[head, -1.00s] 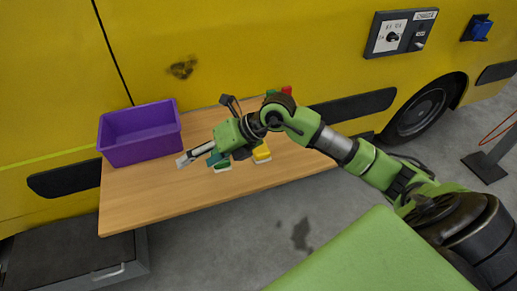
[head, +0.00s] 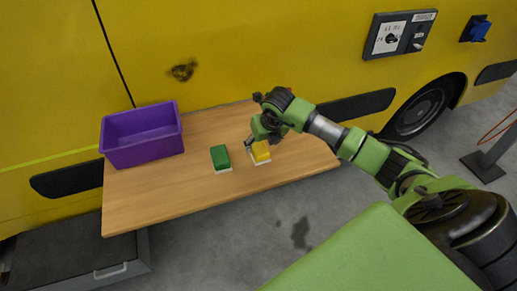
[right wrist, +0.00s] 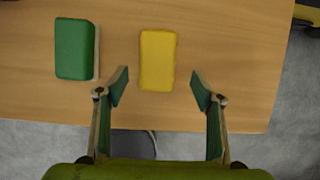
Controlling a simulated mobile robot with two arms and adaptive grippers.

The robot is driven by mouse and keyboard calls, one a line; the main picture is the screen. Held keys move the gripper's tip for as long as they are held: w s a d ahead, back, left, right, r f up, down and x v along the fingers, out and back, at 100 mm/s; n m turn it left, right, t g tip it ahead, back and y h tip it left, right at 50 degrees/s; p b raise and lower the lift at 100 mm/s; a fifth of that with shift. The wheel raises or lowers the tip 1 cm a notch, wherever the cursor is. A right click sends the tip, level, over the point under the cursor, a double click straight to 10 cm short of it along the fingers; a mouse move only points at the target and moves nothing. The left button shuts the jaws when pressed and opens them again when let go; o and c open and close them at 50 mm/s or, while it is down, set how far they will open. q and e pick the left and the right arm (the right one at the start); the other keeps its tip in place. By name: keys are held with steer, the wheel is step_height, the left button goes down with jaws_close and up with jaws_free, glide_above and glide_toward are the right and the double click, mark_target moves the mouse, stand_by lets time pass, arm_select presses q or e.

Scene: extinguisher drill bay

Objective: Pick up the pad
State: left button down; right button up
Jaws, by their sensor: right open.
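A yellow pad (head: 262,153) with a pale underside lies on the wooden table, right of a green pad (head: 220,157) of like shape. In the right wrist view the yellow pad (right wrist: 157,58) lies ahead, lined up with the gap between my fingers. The green pad (right wrist: 75,48) is outside the left finger. My right gripper (right wrist: 160,88) is open and empty, its two green-tipped fingers apart from the yellow pad. In the head view my right gripper (head: 257,145) is over the yellow pad and partly covers it. My left gripper is not in view.
A purple bin (head: 142,137) stands at the left end of the wooden table (head: 160,190). The table is against the yellow vehicle side (head: 220,50). The table's front left is clear. A dark cabinet (head: 70,262) stands below left.

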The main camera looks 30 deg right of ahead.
mark_target(259, 146)
steer(key=shift+w+f+p, duration=0.45)
steer(key=shift+w+p, duration=0.05)
steer(key=x, duration=0.1)
steer(key=p+x, duration=0.1)
steer(key=x, duration=0.1)
steer(key=shift+w+r, duration=0.1)
steer(key=shift+w, duration=0.25)
steer(key=shift+w+f, duration=0.15)
steer(key=shift+f, duration=0.3)
steer(key=shift+f+b, duration=0.25)
steer(key=shift+b, duration=0.05)
steer(key=c, duration=1.2)
